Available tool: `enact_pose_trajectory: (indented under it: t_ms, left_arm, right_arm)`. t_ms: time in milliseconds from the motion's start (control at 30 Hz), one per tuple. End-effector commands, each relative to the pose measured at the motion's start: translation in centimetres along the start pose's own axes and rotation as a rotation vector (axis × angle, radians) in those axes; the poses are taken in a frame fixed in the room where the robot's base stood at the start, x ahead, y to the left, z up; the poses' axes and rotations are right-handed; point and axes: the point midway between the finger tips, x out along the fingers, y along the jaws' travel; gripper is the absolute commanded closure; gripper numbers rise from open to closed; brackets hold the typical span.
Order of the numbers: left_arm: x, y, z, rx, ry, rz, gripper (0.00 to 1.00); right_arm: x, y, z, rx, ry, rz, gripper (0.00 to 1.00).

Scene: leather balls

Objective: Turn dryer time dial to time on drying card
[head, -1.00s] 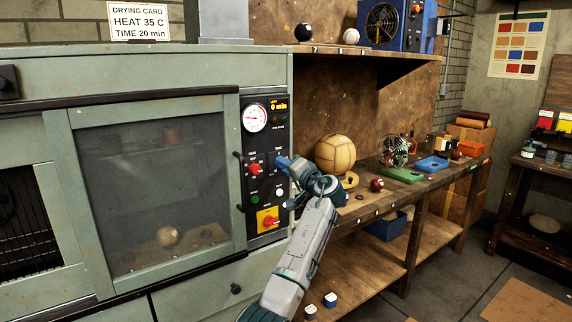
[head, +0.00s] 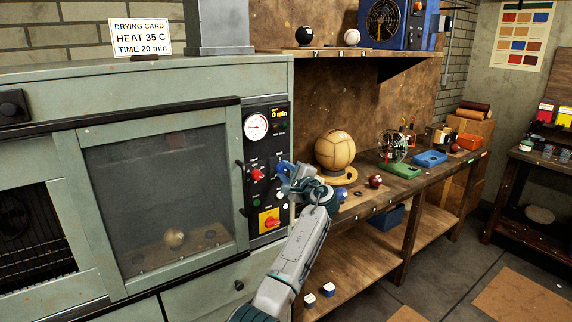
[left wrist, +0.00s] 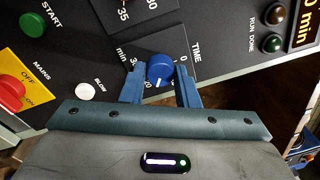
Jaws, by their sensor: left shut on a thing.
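The drying card (head: 140,37) stands on top of the green dryer (head: 60,90) and reads HEAT 35 C, TIME 20 min. The dryer's black control panel (head: 265,225) has a small display (head: 279,113) reading 0 min. In the left wrist view, my left gripper (left wrist: 162,75) has its blue fingers on either side of the blue time dial (left wrist: 159,69), shut on it. The dial's white mark points toward the gripper's palm. In the head view the gripper (head: 284,170) covers the time dial. My right gripper is not in view.
The red heat dial (head: 257,174) is just left of my gripper. A red knob on a yellow plate (head: 269,220) and a green start button (left wrist: 34,23) are on the panel. A workbench (head: 400,190) with a large tan ball (head: 334,150) stands to the right.

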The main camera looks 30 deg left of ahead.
Motion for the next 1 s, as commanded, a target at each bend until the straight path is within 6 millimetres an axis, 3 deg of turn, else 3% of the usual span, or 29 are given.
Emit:
enact_pose_trajectory:
  t_ms: [100,400,1000]
  left_arm:
    - [0.0,-0.3,0.2,0.083,0.006,0.001,0.95]
    - [0.0,-0.2,0.1,0.219,0.015,0.002,0.95]
    - [0.0,0.1,0.0,0.262,0.018,0.003,0.95]
  right_arm:
    - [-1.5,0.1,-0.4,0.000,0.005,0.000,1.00]
    - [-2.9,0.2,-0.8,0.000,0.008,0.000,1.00]
    - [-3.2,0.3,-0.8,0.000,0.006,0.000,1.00]
